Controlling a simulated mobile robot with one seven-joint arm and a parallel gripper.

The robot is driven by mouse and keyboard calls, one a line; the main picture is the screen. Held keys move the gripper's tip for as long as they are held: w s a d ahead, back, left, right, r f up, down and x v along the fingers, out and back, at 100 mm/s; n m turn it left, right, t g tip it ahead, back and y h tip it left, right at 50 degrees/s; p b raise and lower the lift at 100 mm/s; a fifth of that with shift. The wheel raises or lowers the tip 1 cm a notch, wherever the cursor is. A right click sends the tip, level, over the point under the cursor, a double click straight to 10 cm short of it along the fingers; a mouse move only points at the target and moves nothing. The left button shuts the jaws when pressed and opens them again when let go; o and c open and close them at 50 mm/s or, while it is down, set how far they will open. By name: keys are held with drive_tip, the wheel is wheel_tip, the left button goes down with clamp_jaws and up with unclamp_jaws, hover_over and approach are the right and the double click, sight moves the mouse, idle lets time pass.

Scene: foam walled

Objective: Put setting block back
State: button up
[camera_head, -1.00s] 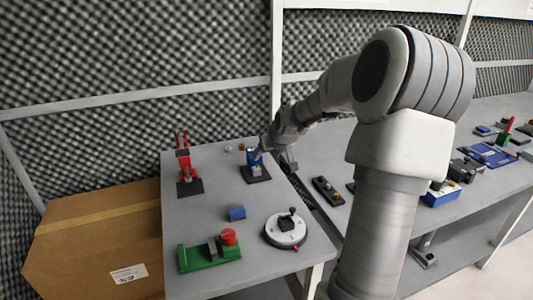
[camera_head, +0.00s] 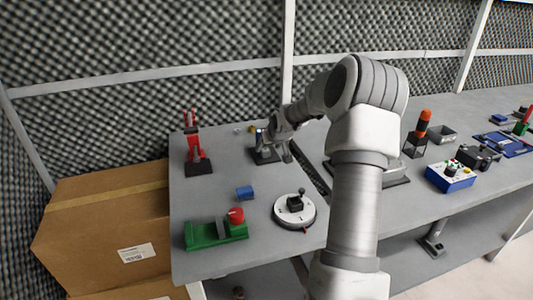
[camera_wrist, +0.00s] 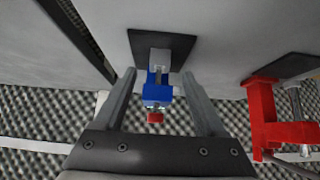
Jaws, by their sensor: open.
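A small blue block (camera_head: 245,192) lies on the grey table in the head view; I cannot tell for sure whether it is the setting block. A blue device with a light grey top piece and a red knob stands on a black base (camera_head: 266,157) near the back of the table. In the wrist view this blue device (camera_wrist: 158,94) is between my fingers, with its black base (camera_wrist: 180,45) beyond. My gripper (camera_wrist: 160,74) is open, a finger on either side with gaps. My gripper (camera_head: 287,152) partly hides the device in the head view.
A red clamp-like stand (camera_head: 197,155) is left of the device and also shows at the right of the wrist view (camera_wrist: 263,118). A green fixture (camera_head: 214,233) and a round white dial (camera_head: 294,210) stand nearer. A foam wall is behind; a cardboard box (camera_head: 105,225) is left.

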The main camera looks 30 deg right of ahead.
sight(266, 150)
drive_tip(key=shift+x, duration=2.15)
clamp_jaws()
